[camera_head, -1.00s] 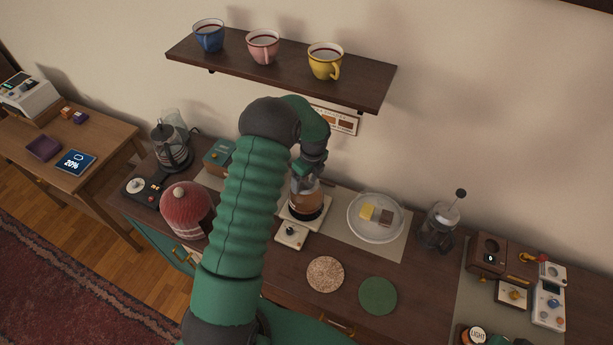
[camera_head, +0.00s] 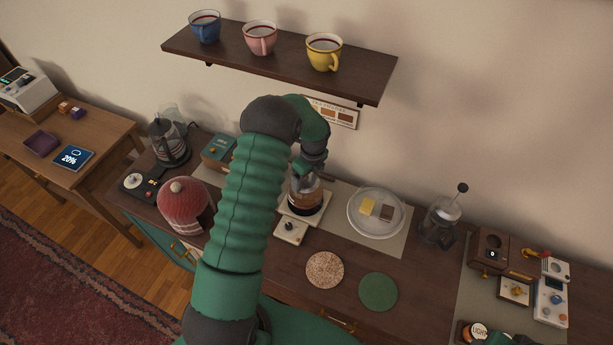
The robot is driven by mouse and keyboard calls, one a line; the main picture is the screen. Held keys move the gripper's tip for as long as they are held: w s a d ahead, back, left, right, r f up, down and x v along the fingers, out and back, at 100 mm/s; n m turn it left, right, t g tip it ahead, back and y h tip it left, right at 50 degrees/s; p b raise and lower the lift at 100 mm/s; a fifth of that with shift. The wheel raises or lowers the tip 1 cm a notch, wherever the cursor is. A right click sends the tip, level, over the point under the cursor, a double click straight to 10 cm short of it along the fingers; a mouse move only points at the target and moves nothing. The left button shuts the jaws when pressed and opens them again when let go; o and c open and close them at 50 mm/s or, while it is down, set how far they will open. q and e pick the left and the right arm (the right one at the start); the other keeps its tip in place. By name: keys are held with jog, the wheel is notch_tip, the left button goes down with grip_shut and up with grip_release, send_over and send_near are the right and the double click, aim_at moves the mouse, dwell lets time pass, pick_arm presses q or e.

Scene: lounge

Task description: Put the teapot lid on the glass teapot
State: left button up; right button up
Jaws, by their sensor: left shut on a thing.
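The glass teapot (camera_head: 305,199) stands on a pale square base on the sideboard, with brown liquid in it. My left gripper (camera_head: 307,176) points down right at the top of the teapot. It is shut on the teapot lid, which is mostly hidden by the gripper and wrist. I cannot tell whether the lid touches the teapot's rim. My green left arm hides part of the sideboard to the left of the teapot.
A plate (camera_head: 377,213) with two small squares lies right of the teapot. A French press (camera_head: 440,222) stands farther right. A red domed cosy (camera_head: 184,207) is to the left. Two round coasters (camera_head: 325,269) lie in front. A shelf (camera_head: 280,63) with cups hangs above.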

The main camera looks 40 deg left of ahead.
dwell(0.3)
pick_arm(q)
jog(key=shift+f, duration=0.25)
jog(key=o, duration=1.3)
jog(key=shift+s, duration=0.1)
